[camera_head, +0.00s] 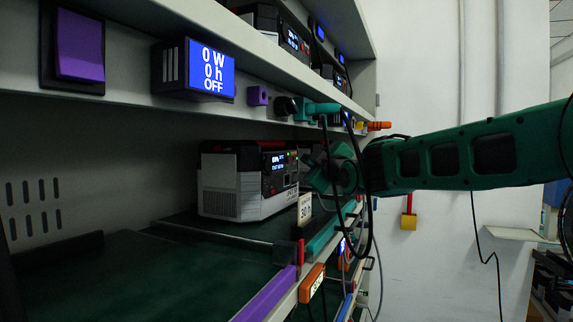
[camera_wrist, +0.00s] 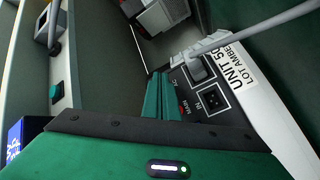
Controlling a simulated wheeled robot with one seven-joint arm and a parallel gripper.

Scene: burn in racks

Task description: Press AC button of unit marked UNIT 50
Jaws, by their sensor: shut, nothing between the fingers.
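In the wrist view, the unit marked UNIT 50 (camera_wrist: 262,105) shows a white edge with the label "UNIT 50, LOT AMBER" and a dark panel. On the panel are the letters AC, a red MAIN switch (camera_wrist: 184,112), an IN socket (camera_wrist: 212,101) and a grey plug (camera_wrist: 198,70) with its cable. My gripper (camera_wrist: 160,95) has its green fingers together beside the AC lettering; contact cannot be told. The AC button itself is not clearly visible near the fingers. In the head view my gripper (camera_head: 320,176) is at the rack front, right of a grey-and-black unit (camera_head: 235,182) whose number is unreadable.
The rack shelf (camera_head: 150,270) has free green surface at the left. Dark cables (camera_head: 345,215) hang at the rack front near my arm. More units stand on the upper shelf.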

